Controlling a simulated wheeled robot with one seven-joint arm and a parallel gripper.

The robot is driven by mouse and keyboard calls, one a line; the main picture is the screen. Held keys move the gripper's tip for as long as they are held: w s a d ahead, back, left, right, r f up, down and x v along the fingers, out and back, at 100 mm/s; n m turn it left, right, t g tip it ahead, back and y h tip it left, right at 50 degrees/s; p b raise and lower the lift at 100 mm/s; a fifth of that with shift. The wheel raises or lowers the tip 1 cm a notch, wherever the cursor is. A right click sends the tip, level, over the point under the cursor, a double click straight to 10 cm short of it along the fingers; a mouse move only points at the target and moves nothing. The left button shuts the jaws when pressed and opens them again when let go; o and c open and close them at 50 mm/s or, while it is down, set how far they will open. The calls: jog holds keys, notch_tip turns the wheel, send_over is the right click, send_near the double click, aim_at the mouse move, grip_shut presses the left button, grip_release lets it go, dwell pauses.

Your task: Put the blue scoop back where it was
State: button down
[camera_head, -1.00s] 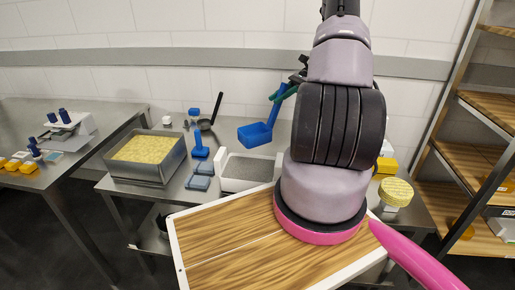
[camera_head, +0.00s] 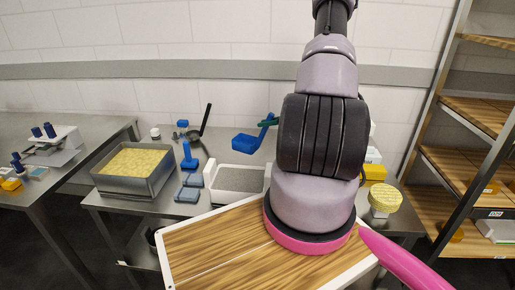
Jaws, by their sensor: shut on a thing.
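The blue scoop (camera_head: 246,143) is in the head view, just left of my arm and behind the white-rimmed grey tray. Its handle rises to the right, where my gripper (camera_head: 268,120) is shut on it. The scoop's bowl looks roughly level. I cannot tell whether it touches the steel table or hangs above it.
A steel vat of yellow curd (camera_head: 133,172) stands at the left of the table. A round yellow cheese (camera_head: 385,198) and shelves (camera_head: 487,113) are at right.

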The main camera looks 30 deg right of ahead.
notch_tip(320, 180, down, 7)
jog(key=shift+r, duration=0.15)
dwell(0.4)
jog(key=shift+f, duration=0.2)
jog(key=c, duration=0.7)
grip_release()
jog(key=shift+r, duration=0.1)
